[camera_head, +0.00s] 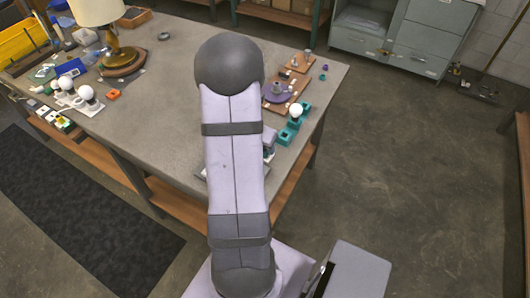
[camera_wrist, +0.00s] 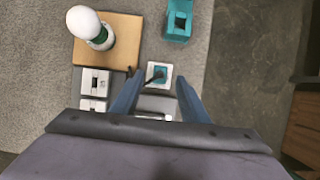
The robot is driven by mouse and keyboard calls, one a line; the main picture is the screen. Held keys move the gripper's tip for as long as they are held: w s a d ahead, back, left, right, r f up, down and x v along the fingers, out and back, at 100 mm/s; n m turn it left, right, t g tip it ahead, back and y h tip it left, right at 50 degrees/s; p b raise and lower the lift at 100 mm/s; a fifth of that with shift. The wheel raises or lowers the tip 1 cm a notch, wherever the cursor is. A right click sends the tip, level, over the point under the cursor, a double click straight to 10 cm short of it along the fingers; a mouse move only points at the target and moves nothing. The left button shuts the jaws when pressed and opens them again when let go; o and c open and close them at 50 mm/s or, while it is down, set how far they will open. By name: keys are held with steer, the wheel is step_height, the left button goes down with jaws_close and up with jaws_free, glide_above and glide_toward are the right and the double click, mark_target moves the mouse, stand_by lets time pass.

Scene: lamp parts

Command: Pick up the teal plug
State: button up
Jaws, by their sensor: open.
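My gripper (camera_wrist: 158,82) points down over the table in the wrist view, with its two blue-grey fingers apart. A small teal piece (camera_wrist: 160,72), which looks like the teal plug, sits in a white square frame between the fingertips. A dark shape crosses its left side. I cannot tell whether the fingers touch it or how far above it they are. A larger teal block (camera_wrist: 179,20) with a dark opening lies beyond the fingertips. In the head view my arm hides the gripper and the plug.
A white bulb (camera_wrist: 84,22) with a green collar stands on a wooden board (camera_wrist: 122,40) to the left. White socket blocks (camera_wrist: 95,82) lie below the board. The table edge is close on the right. A lamp (camera_head: 98,14) stands at the table's far left.

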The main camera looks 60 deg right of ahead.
steer(key=shift+b+x, duration=0.3)
steer(key=shift+x, duration=1)
jaws_close()
